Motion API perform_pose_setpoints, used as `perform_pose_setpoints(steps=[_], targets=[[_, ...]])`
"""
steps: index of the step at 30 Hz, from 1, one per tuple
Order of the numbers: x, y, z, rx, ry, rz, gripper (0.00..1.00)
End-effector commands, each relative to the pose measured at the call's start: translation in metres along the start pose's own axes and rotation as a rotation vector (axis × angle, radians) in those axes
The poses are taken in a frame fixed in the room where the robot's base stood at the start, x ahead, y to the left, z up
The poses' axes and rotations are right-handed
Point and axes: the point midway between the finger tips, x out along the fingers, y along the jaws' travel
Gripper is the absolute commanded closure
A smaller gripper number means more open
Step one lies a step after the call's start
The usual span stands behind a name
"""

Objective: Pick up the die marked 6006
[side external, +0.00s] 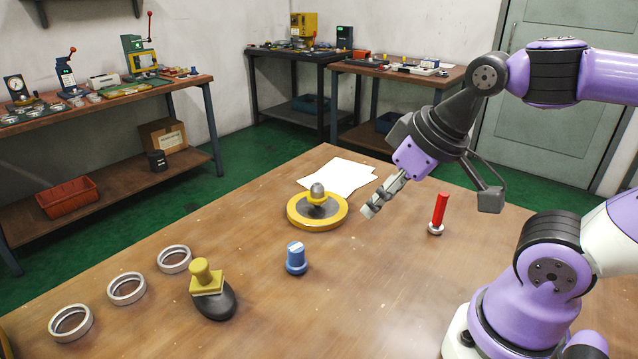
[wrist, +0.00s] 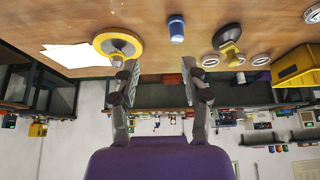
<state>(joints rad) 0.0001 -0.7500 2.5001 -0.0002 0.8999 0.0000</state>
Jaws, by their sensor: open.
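A blue die-like piece (side external: 296,260) with a pale top stands upright on the wooden table; it also shows in the wrist view (wrist: 176,30). A red piece (side external: 439,211) with a silver base stands upright to the right. No marking is legible, so I cannot tell which is 6006. My gripper (side external: 368,212) is open and empty above the table, between the yellow round fixture and the red piece, apart from both. In the wrist view, my open gripper's fingers (wrist: 160,68) have nothing held between them.
A yellow round fixture (side external: 296,214) with a grey knob is left of my gripper, with white paper (side external: 340,177) behind. A black hand tool with a yellow handle (side external: 207,281) and three bearing rings (side external: 127,288) lie at left. The table front is clear.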

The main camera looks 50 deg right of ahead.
Motion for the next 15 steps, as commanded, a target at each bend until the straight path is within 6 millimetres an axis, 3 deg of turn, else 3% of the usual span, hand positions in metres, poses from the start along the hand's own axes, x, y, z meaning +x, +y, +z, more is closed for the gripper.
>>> perform_pose_setpoints(steps=[1,2,15], targets=[[0.0,0.0,0.0,0.0,0.0,0.0,0.43],[0.0,0.0,0.0,0.0,0.0,0.0,0.29],[0.0033,-0.0007,-0.0045,-0.027,-0.011,-0.005,0.29]])
